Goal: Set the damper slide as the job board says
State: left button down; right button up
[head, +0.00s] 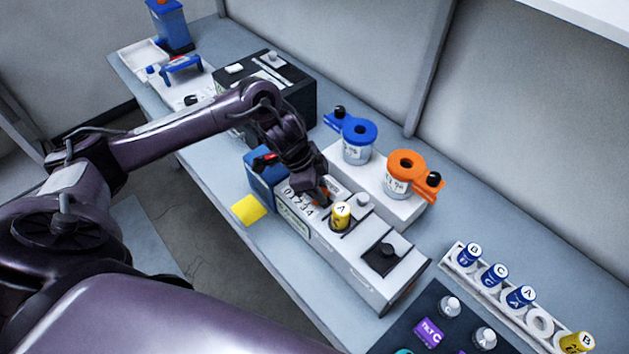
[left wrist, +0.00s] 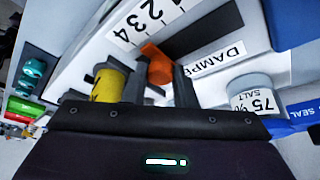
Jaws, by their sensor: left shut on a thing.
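The damper slide's orange knob (left wrist: 158,66) sits in a dark slot on the white unit (head: 375,284), between a number scale (left wrist: 145,18) and a label of which "DAMPE" can be read (left wrist: 215,60). My left gripper (head: 322,196) reaches down onto the unit. In the left wrist view its fingers (left wrist: 160,80) are shut on the orange knob. The knob's exact place against the scale is hard to read. A dark board (head: 400,330) at the bottom edge carries a purple tile reading "TILT C" (head: 429,332); the rest is cut off. My right gripper is out of view.
A yellow-capped vial marked A (head: 341,216) stands in the unit close beside my gripper. Blue (head: 358,140) and orange (head: 403,175) lidded jars stand behind. A vial rack (head: 540,322) is at the right. A yellow pad (head: 248,210) lies at the front edge.

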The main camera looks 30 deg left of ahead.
aim_at(312, 202)
pick_arm(q)
jog(key=shift+s+d, duration=0.25)
jog(key=shift+d, duration=0.7)
jog(key=c, duration=1.6)
grip_release()
jog(key=shift+a, duration=0.25)
jog(key=shift+o, duration=2.1)
jog(key=shift+d, duration=0.25)
jog(key=shift+a+r, duration=0.25)
jog(key=b+v, duration=0.2)
jog(key=v, duration=0.4)
jog(key=shift+d+r, duration=0.1)
jog(key=shift+r, duration=0.1)
jog(key=shift+s+r, duration=0.1)
jog(key=shift+r, duration=0.35)
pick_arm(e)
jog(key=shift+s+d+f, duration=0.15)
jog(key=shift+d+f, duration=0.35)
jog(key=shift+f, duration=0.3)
pick_arm(q)
jog(key=shift+s, duration=0.1)
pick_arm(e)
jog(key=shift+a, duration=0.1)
